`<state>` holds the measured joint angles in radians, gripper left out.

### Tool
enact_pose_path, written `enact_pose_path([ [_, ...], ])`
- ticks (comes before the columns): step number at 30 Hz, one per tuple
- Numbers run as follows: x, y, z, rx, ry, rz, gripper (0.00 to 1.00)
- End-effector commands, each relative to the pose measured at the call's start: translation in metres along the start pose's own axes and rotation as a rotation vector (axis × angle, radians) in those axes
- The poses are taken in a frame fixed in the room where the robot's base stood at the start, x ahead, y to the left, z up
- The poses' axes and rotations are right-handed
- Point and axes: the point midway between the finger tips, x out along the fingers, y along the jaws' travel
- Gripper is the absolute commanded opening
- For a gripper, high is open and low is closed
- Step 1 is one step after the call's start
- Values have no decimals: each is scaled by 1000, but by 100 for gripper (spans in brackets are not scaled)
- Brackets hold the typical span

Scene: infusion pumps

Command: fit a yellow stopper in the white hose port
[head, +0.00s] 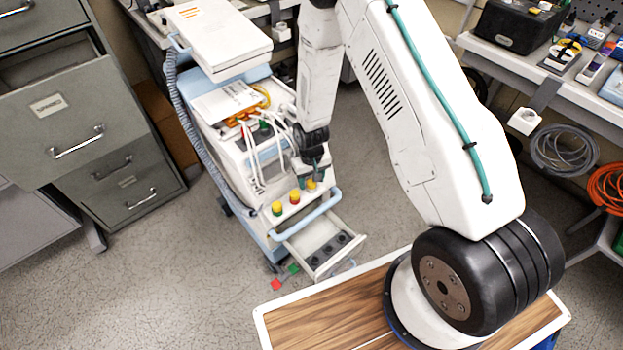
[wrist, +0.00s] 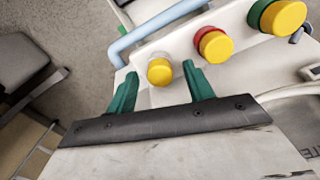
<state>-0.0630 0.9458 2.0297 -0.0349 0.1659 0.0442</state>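A yellow stopper (wrist: 160,70) sits upright at the white hose port, whose pale collar shows around it, on the cart's front ledge. My gripper (wrist: 159,74) is open; its two green fingers are apart, one to each side of this stopper, with no clear contact. In the head view my gripper (head: 312,176) is just above the rightmost yellow stopper (head: 311,186) and partly hides it. Two more yellow stoppers stand in a red port (wrist: 214,45) and a green port (wrist: 283,17). How deep the near stopper is seated cannot be told.
The medical cart (head: 245,160) has a pale blue handle (head: 305,222) in front of the ports. Below it, an open drawer (head: 312,268) holds a dark strip with several round recesses. Small red (head: 276,285) and green pieces show near the floor. Cabinets (head: 70,120) stand left.

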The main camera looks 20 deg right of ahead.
Motion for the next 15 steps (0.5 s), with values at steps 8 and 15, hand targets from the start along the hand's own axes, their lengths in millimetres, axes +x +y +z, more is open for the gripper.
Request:
enact_pose_path([
  [8, -19, 0, -2, 0, 4, 0, 52],
  [15, -59, 0, -1, 0, 3, 0, 52],
])
